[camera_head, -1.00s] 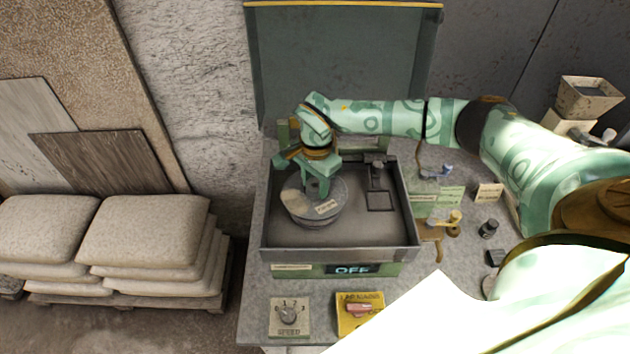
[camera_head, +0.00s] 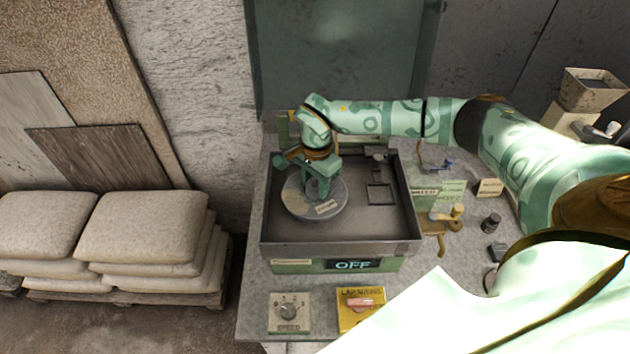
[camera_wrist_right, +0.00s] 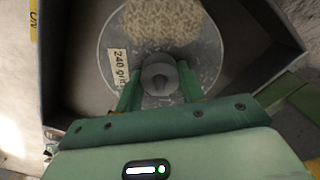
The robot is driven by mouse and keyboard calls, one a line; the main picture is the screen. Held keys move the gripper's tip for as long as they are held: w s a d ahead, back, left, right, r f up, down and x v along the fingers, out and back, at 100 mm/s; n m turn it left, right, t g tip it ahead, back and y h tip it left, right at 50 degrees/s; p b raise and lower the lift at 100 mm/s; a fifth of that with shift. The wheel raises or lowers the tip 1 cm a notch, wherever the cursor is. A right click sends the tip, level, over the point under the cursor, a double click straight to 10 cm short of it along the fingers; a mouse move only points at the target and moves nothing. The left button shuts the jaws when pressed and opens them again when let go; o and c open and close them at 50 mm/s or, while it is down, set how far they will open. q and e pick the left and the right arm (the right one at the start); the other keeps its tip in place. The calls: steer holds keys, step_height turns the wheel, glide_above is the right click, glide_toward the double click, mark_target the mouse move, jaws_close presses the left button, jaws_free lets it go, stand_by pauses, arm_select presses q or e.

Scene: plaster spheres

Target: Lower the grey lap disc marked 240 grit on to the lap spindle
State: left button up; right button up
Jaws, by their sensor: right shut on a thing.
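The grey lap disc (camera_head: 302,207) is in the left part of the machine's open pan, below my right gripper. In the right wrist view its label reads "240 grit" (camera_wrist_right: 121,69), and a pale speckled patch covers part of its face. My right gripper (camera_wrist_right: 160,88) is shut on the round knob (camera_wrist_right: 158,75) at the middle of the disc. In the head view the gripper (camera_head: 318,190) reaches down over the disc, which looks about level. The lap spindle is hidden under the disc, so I cannot tell whether they touch. My left gripper is out of view.
The display (camera_head: 352,265) reads OFF. A speed dial (camera_head: 289,311) and a yellow switch plate (camera_head: 348,319) are in front. Small tools and cards crowd the bench at right; sacks (camera_head: 140,228) are stacked at left.

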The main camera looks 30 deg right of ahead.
steer(key=shift+f+b, duration=0.6)
steer(key=shift+f, duration=0.3)
steer(key=o, duration=1.4)
steer(key=shift+c, duration=0.2)
steer(key=shift+r+p, duration=1.9)
steer(key=shift+r, duration=0.15)
